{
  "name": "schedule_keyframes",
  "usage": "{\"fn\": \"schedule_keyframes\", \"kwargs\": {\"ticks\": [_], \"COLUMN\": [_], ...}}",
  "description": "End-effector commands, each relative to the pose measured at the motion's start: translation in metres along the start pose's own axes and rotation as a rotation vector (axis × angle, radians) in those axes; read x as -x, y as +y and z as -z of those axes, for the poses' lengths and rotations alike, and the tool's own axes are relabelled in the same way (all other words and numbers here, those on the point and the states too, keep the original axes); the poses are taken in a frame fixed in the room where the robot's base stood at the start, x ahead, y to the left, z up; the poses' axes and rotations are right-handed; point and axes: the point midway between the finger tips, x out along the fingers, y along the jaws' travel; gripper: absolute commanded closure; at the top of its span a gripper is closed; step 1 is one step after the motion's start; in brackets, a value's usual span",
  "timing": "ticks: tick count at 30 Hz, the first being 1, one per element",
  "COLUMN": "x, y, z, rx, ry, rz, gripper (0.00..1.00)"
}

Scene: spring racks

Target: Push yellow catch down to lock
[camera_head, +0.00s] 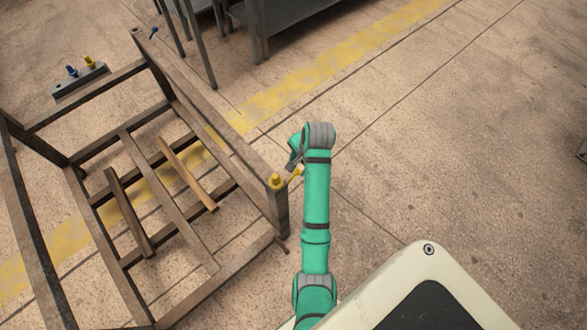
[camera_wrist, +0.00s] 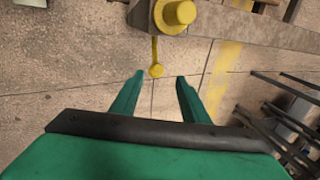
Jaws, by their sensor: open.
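The yellow catch (camera_head: 276,181) sits at the top of the brown metal rack's (camera_head: 279,215) near right corner post. Its yellow lever (camera_head: 296,172) sticks out to the right, towards my gripper. In the wrist view the catch shows as a round yellow knob (camera_wrist: 179,12), with the lever's rounded end (camera_wrist: 156,70) hanging out below it. My gripper (camera_wrist: 158,75) is open, with its two green fingers on either side of the lever's end in the picture. I cannot tell whether they touch it. In the head view my gripper (camera_head: 294,162) is partly hidden by the wrist.
A grey block (camera_head: 80,82) with a blue and a yellow peg lies by the rack's far left. A blue catch (camera_head: 154,31) shows at the far post. Dark shelving (camera_head: 255,35) stands at the back.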

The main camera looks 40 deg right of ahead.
Motion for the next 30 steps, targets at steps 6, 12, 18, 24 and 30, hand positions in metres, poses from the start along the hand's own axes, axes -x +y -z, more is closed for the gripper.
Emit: {"fn": "schedule_keyframes", "kwargs": {"ticks": [6,12,18,24,30], "x": [-0.040,-0.069,-0.082,-0.084,-0.084], "y": [0.005,0.002,0.000,0.000,0.001], "z": [0.004,0.001,-0.002,-0.002,-0.001], "rx": [-0.011,-0.004,0.001,0.001,0.000], "ry": [0.000,-0.001,-0.001,-0.001,-0.001], "rz": [-0.003,-0.002,-0.001,0.000,0.000], "gripper": [0.59,0.59,0.59,0.59,0.83]}}
